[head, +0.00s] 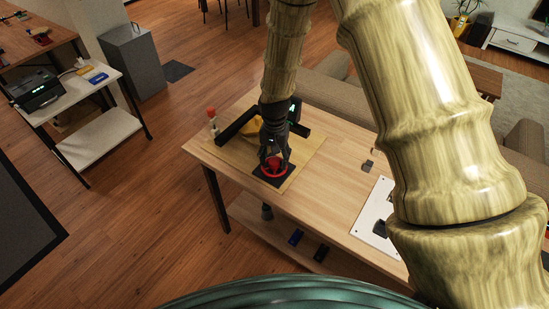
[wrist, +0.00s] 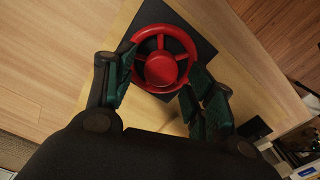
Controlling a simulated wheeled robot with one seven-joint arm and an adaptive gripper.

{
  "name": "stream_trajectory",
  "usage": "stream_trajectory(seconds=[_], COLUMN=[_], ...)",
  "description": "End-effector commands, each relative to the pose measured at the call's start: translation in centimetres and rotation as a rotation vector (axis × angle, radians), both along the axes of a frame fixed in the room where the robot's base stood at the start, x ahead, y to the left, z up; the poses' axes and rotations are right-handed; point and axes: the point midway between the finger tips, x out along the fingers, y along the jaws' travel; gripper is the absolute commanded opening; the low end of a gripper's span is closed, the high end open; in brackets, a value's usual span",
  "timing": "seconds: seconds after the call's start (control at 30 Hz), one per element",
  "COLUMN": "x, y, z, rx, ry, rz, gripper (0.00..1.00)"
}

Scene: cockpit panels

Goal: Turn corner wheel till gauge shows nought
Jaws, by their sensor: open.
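A red wheel (head: 273,166) with spokes and a round hub sits on a black square base near the front left corner of the table. It also shows in the wrist view (wrist: 161,67). My gripper (head: 274,155) points down just above the wheel. In the wrist view its two fingers (wrist: 155,88) are apart, one at the wheel's left edge and one at its lower right. I cannot tell whether they touch the rim. No readable gauge shows; a black frame (head: 238,124) and a yellow piece (head: 257,122) stand behind, partly hidden by my arm.
The wheel's base lies on a tan board (head: 298,171) on the wooden table (head: 325,190). A small red-topped post (head: 211,116) stands at the board's left. A white panel (head: 372,222) lies to the right. The table between is mostly clear.

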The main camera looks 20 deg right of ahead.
Motion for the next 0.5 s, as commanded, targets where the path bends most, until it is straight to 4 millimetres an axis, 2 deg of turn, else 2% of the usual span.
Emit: stream_trajectory(seconds=[0.2,0.5], x=[0.01,0.02], y=[0.0,-0.01], z=[-1.02,-1.19], rx=[-0.001,0.0], ry=[-0.001,-0.001], rz=[0.0,0.0], gripper=[0.54,0.54])
